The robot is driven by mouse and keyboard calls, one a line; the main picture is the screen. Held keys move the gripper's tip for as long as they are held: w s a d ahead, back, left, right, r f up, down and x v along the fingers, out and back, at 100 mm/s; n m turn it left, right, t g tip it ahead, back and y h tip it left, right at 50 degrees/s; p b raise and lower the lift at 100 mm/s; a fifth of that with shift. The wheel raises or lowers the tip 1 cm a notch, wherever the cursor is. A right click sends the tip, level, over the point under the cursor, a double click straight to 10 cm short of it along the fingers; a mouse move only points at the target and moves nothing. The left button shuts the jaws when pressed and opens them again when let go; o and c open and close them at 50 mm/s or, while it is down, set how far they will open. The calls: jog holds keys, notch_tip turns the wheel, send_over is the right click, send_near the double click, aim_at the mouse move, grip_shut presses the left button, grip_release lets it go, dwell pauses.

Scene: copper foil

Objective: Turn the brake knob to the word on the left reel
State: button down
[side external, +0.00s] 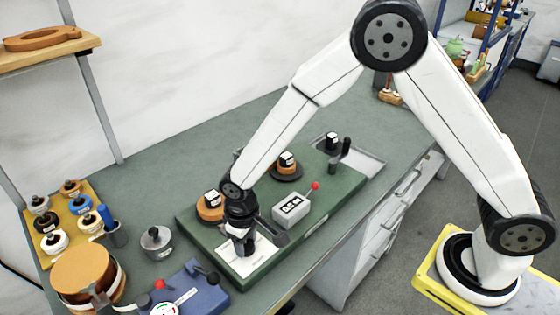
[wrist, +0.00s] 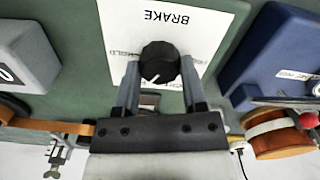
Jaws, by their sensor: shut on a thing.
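The brake knob (wrist: 160,62) is black and round with a small white pointer mark near its lower edge. It stands on a white card (wrist: 203,22) printed BRAKE, with smaller words around the knob that are partly hidden. My gripper (wrist: 160,80) has one finger on each side of the knob and is shut on it. In the side view my gripper (side external: 243,248) is over the card (side external: 258,262) and hides the knob. The left reel (side external: 210,208) is copper with a white-and-black block on top; I cannot read any word on it.
A green base plate (side external: 330,215) carries a second reel (side external: 287,170) and a grey counter box (side external: 291,207) beside a red-tipped lever (side external: 315,186).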

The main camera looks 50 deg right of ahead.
aim_at(246, 244)
jog(key=shift+c, duration=0.7)
grip_release()
jog(key=shift+r, duration=3.95)
jog(key=s+d+r+m+t, duration=0.1)
jog(key=s+d, duration=0.4)
jog(key=d, duration=0.4)
jog(key=s+d+r+m+t, duration=0.1)
jog(key=s+d+m, duration=0.1)
jog(key=s+d, duration=0.4)
jog(key=d, duration=0.3)
jog(key=shift+d+r+t, duration=0.3)
